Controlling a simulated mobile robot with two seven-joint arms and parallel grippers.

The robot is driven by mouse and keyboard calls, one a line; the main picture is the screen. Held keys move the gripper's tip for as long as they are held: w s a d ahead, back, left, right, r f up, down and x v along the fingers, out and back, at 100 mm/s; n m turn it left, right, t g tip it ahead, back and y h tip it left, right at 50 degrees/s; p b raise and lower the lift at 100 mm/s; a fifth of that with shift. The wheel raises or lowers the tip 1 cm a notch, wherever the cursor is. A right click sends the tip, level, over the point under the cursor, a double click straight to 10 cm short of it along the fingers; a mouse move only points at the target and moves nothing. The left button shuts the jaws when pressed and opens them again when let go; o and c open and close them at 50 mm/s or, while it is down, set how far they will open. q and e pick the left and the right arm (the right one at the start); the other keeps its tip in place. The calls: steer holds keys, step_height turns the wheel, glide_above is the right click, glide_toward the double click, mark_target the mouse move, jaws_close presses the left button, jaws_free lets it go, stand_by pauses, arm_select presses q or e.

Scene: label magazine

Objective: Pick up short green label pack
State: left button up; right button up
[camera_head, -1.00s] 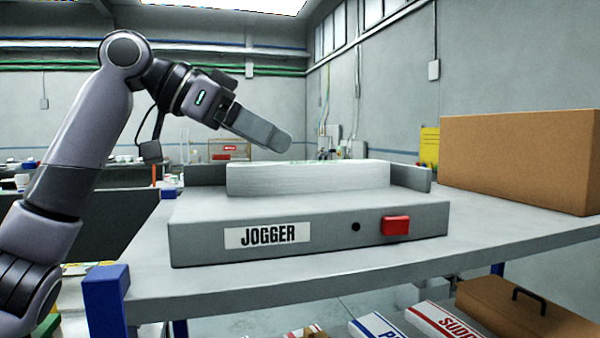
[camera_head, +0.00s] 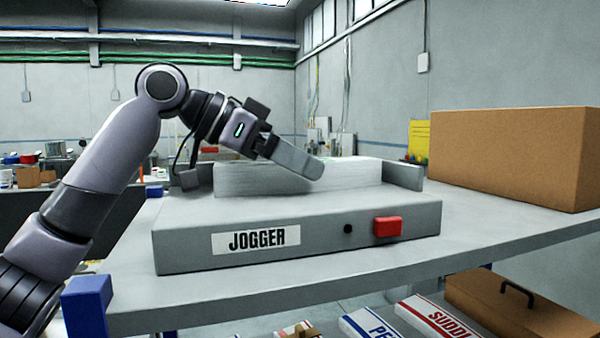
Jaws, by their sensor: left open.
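A long, low white stack (camera_head: 350,174) of paper-like sheets lies on top of the grey jogger (camera_head: 180,245). Its top is seen nearly edge-on and I make out no green on it now, so I cannot tell whether it is the short green label pack. My left gripper (camera_head: 311,168) is open, angled down to the right in front of the stack's upper edge in the picture. It hides part of the stack, and I see no contact. One finger hides the other. My right gripper is not in view.
The jogger's front has a red button (camera_head: 387,227) and raised grey walls at the back. A large cardboard box (camera_head: 512,158) stands to its right on the grey table (camera_head: 230,305). Printed boxes and a brown case (camera_head: 520,308) sit below the table.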

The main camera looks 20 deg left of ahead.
arm_select(q)
steer(key=c, duration=1.2)
steer(key=shift+r, duration=0.1)
steer(key=shift+c, duration=1)
steer(key=shift+r, duration=0.1)
